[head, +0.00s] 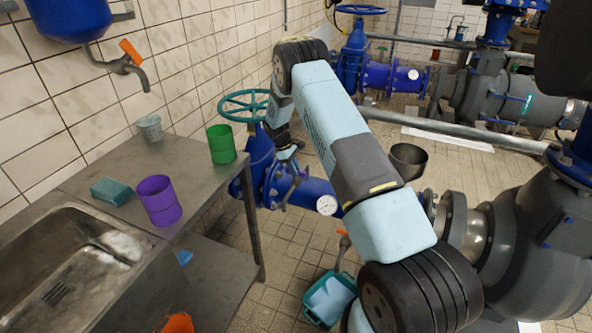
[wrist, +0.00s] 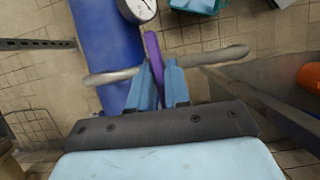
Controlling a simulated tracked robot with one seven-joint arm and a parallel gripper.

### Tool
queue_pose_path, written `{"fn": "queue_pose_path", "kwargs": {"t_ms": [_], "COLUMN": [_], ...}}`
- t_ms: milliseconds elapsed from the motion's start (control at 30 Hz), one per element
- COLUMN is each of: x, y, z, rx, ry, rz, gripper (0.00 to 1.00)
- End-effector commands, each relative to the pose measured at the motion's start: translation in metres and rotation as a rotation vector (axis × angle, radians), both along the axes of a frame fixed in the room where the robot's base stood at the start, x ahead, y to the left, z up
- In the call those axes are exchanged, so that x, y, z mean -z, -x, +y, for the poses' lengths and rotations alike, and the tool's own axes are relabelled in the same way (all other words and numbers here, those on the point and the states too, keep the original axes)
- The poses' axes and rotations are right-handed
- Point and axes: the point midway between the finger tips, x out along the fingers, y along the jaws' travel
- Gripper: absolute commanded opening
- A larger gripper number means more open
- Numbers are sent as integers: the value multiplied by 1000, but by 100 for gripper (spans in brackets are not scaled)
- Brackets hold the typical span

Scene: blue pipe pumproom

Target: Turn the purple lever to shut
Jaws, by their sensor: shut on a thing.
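The purple lever (wrist: 153,52) shows in the wrist view as a narrow upright strip running up from between my fingers. My gripper (wrist: 157,80) has its two blue fingers shut on the purple lever, one on each side.
A blue pipe (wrist: 105,40) with a round gauge (wrist: 137,8) lies left of the lever. A bent grey bar (wrist: 222,55) passes close to my fingers. In the head view, a metal table (head: 120,165) holds a purple cup (head: 159,200) and a green cup (head: 221,144); a teal crate (head: 329,298) is on the floor.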

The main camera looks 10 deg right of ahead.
Motion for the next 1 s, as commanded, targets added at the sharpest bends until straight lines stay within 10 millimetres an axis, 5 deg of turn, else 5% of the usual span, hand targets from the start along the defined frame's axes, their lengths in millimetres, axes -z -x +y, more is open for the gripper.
{"fn": "queue_pose_path", "kwargs": {"t_ms": [300,333,567,1000], "x": [4,4,4,-10], "y": [4,4,3,-2], "z": [-5,-5,-4,2], "rx": [5,5,4,1], "ry": [5,5,4,2], "rz": [10,10,8,2], "gripper": [0,18,38,38]}}
